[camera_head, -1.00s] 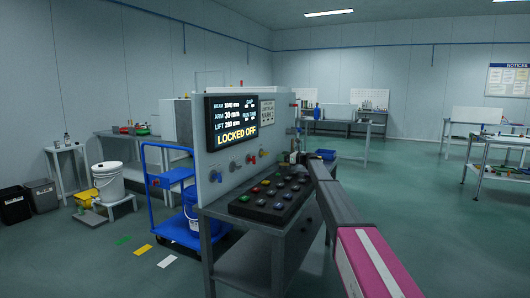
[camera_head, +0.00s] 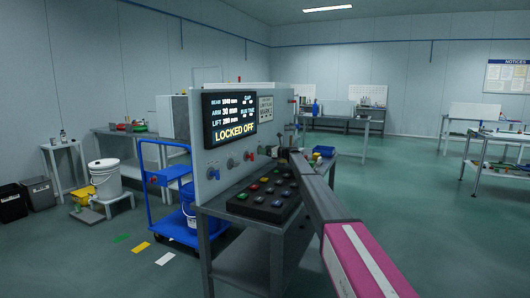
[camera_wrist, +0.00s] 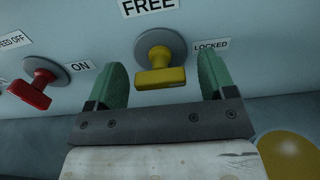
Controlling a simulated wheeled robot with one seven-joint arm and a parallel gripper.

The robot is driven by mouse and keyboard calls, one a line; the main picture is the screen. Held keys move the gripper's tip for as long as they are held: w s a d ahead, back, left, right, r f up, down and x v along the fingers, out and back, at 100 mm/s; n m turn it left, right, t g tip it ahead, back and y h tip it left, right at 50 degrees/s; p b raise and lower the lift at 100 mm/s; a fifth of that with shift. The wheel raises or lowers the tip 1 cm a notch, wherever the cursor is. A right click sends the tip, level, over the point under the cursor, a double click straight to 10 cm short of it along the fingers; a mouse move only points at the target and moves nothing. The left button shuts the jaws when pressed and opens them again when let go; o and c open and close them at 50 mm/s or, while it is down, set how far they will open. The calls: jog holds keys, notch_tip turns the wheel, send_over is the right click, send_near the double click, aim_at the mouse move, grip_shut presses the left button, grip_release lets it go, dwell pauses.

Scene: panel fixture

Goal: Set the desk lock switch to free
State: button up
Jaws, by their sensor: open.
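The yellow desk lock switch (camera_wrist: 160,72) is on a round grey plate on the panel in the wrist view. A FREE label (camera_wrist: 150,5) is above it and a LOCKED label (camera_wrist: 211,45) is at its upper right. My gripper (camera_wrist: 162,75) is open, with one green finger on each side of the yellow handle. Small gaps show between the fingers and the handle. In the head view my gripper (camera_head: 274,151) is close to the panel and hides most of the yellow switch. The display (camera_head: 230,120) reads LOCKED OFF.
A red switch (camera_wrist: 36,88) with an ON label (camera_wrist: 80,66) is left of my gripper. A blurred yellow round thing (camera_wrist: 289,155) is at lower right. A black button box (camera_head: 262,198) sits on the desk below the panel.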

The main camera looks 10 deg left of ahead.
jog(key=shift+a, duration=0.3)
jog(key=c, duration=0.9)
jog(key=shift+c, duration=0.2)
jog(key=shift+n, duration=0.4)
jog(key=n, duration=0.4)
jog(key=shift+s, duration=0.1)
jog(key=n, duration=0.4)
jog(key=shift+n, duration=0.3)
jog(key=n, duration=0.4)
jog(key=shift+s+f, duration=0.1)
jog(key=shift+f, duration=0.05)
jog(key=n, duration=0.4)
jog(key=shift+f, duration=0.1)
jog(key=shift+n, duration=0.4)
